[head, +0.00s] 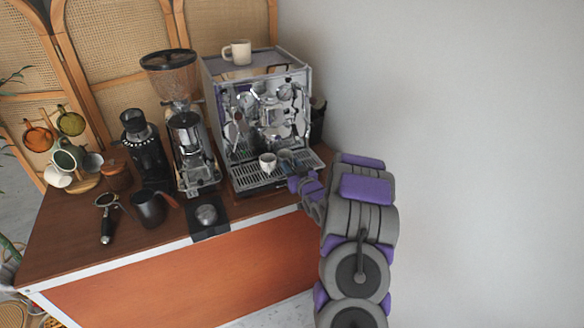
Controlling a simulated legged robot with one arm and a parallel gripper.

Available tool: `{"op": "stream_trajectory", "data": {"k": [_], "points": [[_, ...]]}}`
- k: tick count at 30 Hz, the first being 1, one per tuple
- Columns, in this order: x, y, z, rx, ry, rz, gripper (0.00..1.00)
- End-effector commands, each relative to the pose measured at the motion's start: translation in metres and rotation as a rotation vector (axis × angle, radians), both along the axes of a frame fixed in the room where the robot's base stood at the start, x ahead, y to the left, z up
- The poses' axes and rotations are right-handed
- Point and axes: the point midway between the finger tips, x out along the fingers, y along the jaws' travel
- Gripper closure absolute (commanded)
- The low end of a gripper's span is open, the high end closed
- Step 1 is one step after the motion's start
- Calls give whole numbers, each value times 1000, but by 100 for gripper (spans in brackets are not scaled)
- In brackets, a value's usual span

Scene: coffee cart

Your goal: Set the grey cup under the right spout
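The espresso machine (262,115) stands at the right end of the cart, with a slatted drip tray (250,181) at its base. A small white cup (267,163) sits on the drip tray near its middle. A small grey shape (285,156), seemingly the grey cup, is just right of the white cup, at the tip of my gripper (290,172). My gripper reaches in from the right, low over the tray's right side. The fingers are small and partly hidden, so I cannot tell whether they hold the grey shape. The spouts are not clear against the shiny machine front.
A beige cup (238,52) stands on top of the machine. Left of it are a grinder (187,135), a smaller black grinder (143,140), a dark pitcher (148,208), a portafilter (107,215), a tamper (207,215) and a mug tree (85,178). A wall is at right.

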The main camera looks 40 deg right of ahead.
Motion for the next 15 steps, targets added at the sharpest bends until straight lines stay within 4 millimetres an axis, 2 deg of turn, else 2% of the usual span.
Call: {"op": "stream_trajectory", "data": {"k": [4,8,15], "points": [[-3,1,0,0,1,0,62],[-15,3,1,0,1,0,62],[-58,11,3,2,0,-4,62]]}}
